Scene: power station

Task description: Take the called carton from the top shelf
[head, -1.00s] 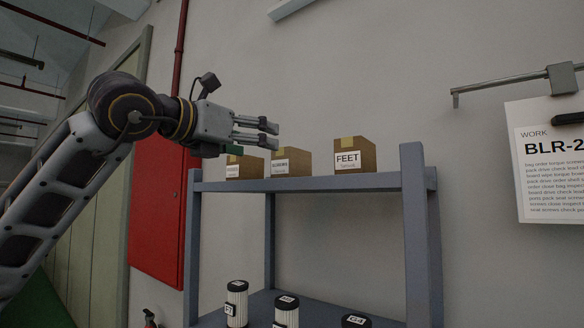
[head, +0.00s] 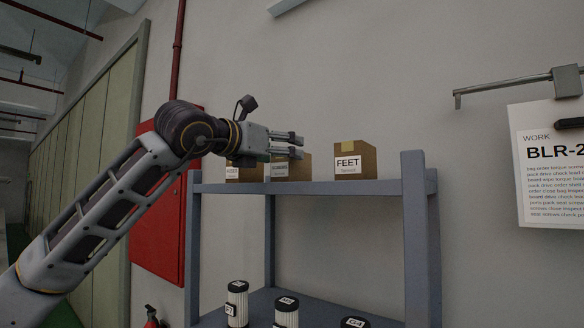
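Three brown cartons with white labels stand on the top shelf (head: 310,187) of a blue-grey rack. My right gripper is not in view.
Several black-and-white canisters (head: 286,312) stand on the lower shelf. The rack's right front post (head: 414,240) rises above the top shelf. A red cabinet (head: 160,215) is behind my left arm. A work sheet (head: 550,160) hangs at right below a metal bar (head: 510,87).

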